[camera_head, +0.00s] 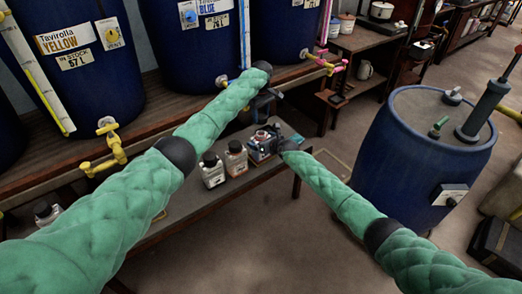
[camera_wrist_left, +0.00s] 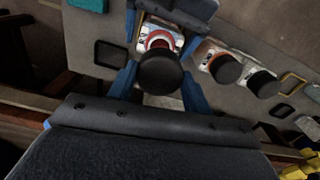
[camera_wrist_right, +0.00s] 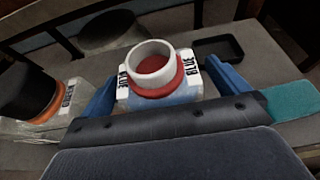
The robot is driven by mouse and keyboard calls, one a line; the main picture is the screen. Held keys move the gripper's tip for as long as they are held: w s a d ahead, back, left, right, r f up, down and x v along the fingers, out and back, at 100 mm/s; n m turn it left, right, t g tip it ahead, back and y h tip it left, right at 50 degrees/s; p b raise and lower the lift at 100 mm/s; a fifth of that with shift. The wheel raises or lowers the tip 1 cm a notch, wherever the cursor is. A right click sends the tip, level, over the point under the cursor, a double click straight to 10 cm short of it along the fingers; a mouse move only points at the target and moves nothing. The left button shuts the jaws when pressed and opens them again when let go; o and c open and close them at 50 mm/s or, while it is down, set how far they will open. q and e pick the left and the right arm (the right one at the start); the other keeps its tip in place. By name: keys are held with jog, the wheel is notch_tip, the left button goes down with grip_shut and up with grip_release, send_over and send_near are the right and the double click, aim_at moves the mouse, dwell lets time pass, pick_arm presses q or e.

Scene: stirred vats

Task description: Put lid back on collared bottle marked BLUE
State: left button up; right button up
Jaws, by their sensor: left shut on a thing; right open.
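The collared bottle marked BLUE (camera_wrist_right: 160,92) stands on the bench with its white mouth uncovered and a red collar around its neck. It also shows in the left wrist view (camera_wrist_left: 158,40), partly hidden behind a black lid (camera_wrist_left: 160,72). My left gripper (camera_wrist_left: 158,84) is shut on that lid and holds it off the bottle's mouth. My right gripper (camera_wrist_right: 165,95) is open, with one blue finger on each side of the bottle. Whether its fingers touch the bottle I cannot tell. In the head view, my left gripper (camera_head: 264,104) is above my right gripper (camera_head: 268,146).
Two other black-lidded bottles (camera_head: 212,168) (camera_head: 236,160) stand left of the BLUE bottle. A teal mat (camera_wrist_right: 293,110) and a small black tray (camera_wrist_right: 218,48) lie near it. Large blue vats with taps (camera_head: 190,45) stand behind. A blue drum (camera_head: 415,150) stands on the right.

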jog(key=shift+x, duration=1.3)
jog(key=c, duration=1.4)
pick_arm(q)
send_over(261, 133)
jog(key=shift+f, duration=2.5)
